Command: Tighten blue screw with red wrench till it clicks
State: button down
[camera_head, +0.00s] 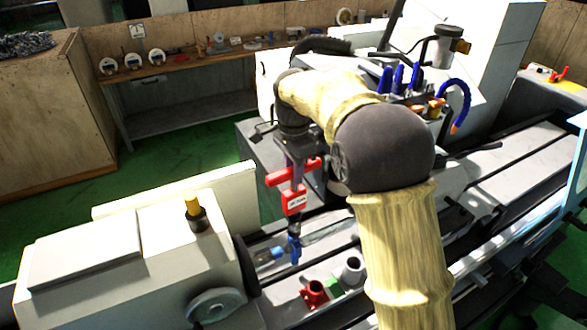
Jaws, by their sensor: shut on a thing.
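The red wrench (294,200) has a T-shaped top and a label on its body. It hangs upright below my gripper (297,165), which is shut on its upper part. The blue screw (294,244) stands directly below the wrench on the machine bed. The wrench's lower end meets or nearly meets the top of the screw; I cannot tell if it is seated. My arm hides part of the machine to the right of the gripper.
A white machine housing (150,255) with a handwheel (215,305) stands at left. A red holder (314,294) and a grey cylinder (352,271) sit on the bed near the screw. Blue hoses (458,100) rise at right. A wooden bench (185,62) stands behind.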

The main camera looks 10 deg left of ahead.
aim_at(295, 191)
jog(key=shift+f+b, duration=0.75)
jog(key=shift+f, duration=1.1)
dwell(0.9)
jog(key=shift+d+f+m, duration=0.1)
jog(key=shift+d+m, duration=0.05)
jog(key=shift+m, duration=0.45)
jog(key=shift+s+m+p, duration=0.15)
jog(key=shift+m+p, duration=0.15)
jog(key=shift+f+m+p, duration=0.15)
jog(key=shift+m+p, duration=0.85)
jog(key=shift+m, duration=1.2)
jog(key=shift+m+p, duration=1.2)
jog(key=shift+m, duration=1.1)
jog(key=shift+d+m, duration=0.1)
jog(key=shift+m, duration=1.7)
jog(key=shift+n, duration=0.5)
